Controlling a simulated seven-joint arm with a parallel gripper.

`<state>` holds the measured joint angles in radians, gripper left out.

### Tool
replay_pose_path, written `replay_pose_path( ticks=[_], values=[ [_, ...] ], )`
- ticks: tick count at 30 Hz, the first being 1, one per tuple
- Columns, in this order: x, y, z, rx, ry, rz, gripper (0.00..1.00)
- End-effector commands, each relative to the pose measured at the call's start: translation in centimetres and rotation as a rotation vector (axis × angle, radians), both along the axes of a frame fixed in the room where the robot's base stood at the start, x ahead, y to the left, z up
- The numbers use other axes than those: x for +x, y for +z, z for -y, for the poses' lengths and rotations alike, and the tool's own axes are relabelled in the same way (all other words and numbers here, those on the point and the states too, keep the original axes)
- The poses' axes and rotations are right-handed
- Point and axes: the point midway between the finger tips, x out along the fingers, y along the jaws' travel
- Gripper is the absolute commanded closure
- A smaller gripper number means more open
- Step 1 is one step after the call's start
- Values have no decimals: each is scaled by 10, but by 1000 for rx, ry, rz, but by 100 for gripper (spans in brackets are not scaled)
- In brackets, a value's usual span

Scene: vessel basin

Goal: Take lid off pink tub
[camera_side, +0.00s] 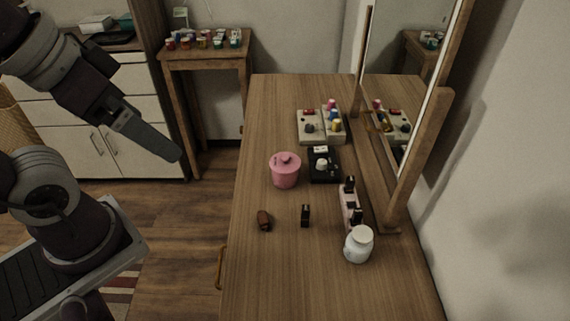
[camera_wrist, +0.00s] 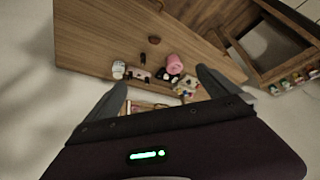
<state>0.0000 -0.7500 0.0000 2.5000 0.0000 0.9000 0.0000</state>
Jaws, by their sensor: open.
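The pink tub (camera_side: 285,175) stands upright on the wooden dresser top, with its pink lid (camera_side: 286,159) and round knob on top. The tub also shows small in the wrist view (camera_wrist: 174,63), between my fingers and beyond them. My gripper (camera_side: 175,156) is off to the left of the dresser in the side view, in the air and well apart from the tub. In the wrist view my gripper (camera_wrist: 160,92) has its two fingers spread wide with nothing between them.
A black box with a white item (camera_side: 322,165) stands just right of the tub, and a pale tray (camera_side: 320,127) behind it. A brown piece (camera_side: 264,221), a small dark bottle (camera_side: 305,215) and a white jar (camera_side: 358,245) stand nearer. A mirror (camera_side: 405,80) borders the right. The dresser's left front is clear.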

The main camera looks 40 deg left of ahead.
Motion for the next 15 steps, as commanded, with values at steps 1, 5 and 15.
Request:
replay_pose_path(
  ticks=[1,5,15],
  values=[
    [0,0,0,0,0,0,0],
    [1,0,0,3,-5,-2,0],
    [158,-8,-14,305,-680,-214,0]
  ],
)
